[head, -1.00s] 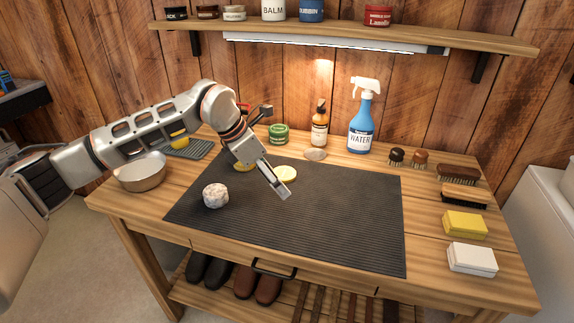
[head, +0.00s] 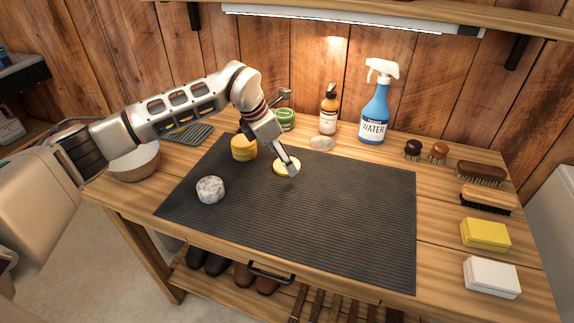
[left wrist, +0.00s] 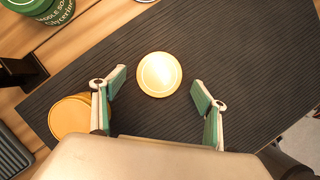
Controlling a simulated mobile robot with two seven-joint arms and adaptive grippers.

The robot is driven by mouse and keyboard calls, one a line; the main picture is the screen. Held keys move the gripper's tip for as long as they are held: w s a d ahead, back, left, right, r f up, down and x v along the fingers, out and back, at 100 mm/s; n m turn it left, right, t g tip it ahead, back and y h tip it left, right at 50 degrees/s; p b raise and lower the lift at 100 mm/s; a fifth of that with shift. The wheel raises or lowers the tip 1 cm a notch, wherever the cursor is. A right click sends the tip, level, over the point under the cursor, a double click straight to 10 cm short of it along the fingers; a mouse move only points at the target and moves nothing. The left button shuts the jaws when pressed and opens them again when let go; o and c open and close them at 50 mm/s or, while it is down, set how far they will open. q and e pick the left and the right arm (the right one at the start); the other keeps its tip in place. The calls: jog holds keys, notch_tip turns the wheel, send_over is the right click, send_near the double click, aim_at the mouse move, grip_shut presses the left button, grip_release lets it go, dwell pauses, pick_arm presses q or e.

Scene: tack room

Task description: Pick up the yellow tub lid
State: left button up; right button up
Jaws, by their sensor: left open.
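The yellow tub lid (head: 283,167) is a flat round disc lying on the dark ribbed mat (head: 330,220). In the left wrist view the lid (left wrist: 159,74) lies between and just beyond my two fingertips, and no contact shows. My left gripper (head: 288,167) is over the lid and hides part of it in the head view. In the left wrist view my left gripper (left wrist: 158,88) is open and empty. An amber tub (head: 244,148) stands on the mat to the left of the lid. My right gripper is not in view.
A crumpled grey-white cloth or sponge (head: 210,190) lies on the mat's left part. A green tin (head: 286,119), a brown bottle (head: 329,112) and a blue spray bottle (head: 375,112) stand behind the mat. Brushes and sponges line the right side. The mat's front and right are clear.

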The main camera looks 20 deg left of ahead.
pick_arm(q)
jog(key=shift+w+d+f, duration=0.15)
jog(key=shift+w+f, duration=0.05)
jog(key=shift+f, duration=0.5)
jog(key=c, duration=0.8)
jog(key=shift+r, duration=0.1)
jog(key=shift+c, duration=0.2)
